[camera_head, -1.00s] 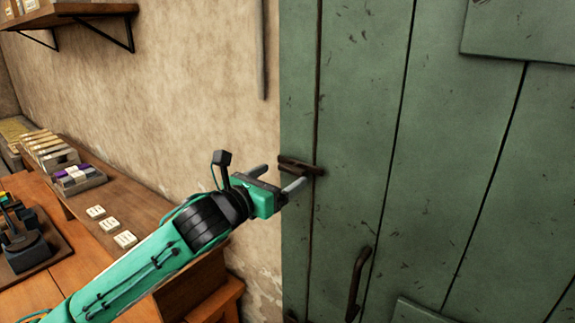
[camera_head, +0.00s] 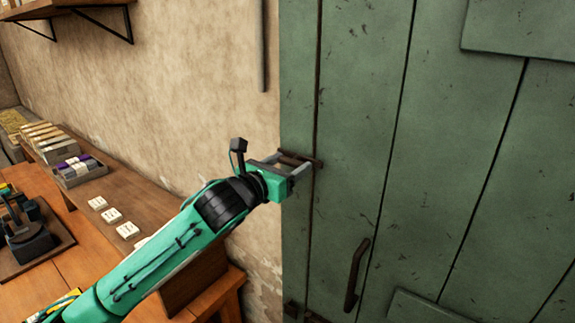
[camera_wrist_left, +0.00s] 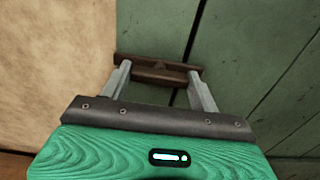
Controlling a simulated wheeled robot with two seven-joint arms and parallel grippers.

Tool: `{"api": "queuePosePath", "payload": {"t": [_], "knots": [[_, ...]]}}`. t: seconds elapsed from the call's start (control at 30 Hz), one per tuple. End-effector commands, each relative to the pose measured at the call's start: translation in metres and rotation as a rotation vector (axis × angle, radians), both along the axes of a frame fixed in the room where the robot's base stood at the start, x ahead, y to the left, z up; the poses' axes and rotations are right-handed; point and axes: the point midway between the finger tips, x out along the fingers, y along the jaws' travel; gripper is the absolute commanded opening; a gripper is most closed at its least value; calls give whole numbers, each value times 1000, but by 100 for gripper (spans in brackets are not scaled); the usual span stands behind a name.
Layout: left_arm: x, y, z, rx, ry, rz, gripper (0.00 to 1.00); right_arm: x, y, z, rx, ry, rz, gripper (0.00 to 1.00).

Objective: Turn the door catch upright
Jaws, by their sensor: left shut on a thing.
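The door catch (camera_head: 298,158) is a dark rusty bar, lying about level across the left edge of the green door (camera_head: 350,120). In the left wrist view the catch (camera_wrist_left: 158,74) lies crosswise between the two grey fingers. My left gripper (camera_head: 292,166) reaches it from the left and is shut on the catch, with one finger toward each end. In the left wrist view my left gripper (camera_wrist_left: 160,80) shows both fingers against the bar; the exact contact is hard to see. My right gripper is not in view.
A dark door handle (camera_head: 357,275) sits below and right of the catch. A plaster wall (camera_head: 190,90) is left of the door. A wooden bench (camera_head: 130,225) with boxes and cards stands at the lower left. A shelf (camera_head: 75,8) is above.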

Motion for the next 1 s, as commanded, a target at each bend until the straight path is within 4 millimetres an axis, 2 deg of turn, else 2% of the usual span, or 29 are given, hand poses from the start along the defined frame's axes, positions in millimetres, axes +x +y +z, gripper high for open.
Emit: {"api": "queuePosePath", "payload": {"t": [0.37,1.0], "knots": [[0,0,1,-84,63,0,39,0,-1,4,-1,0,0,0],[1,1,1,-548,399,2,39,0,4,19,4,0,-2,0]]}}
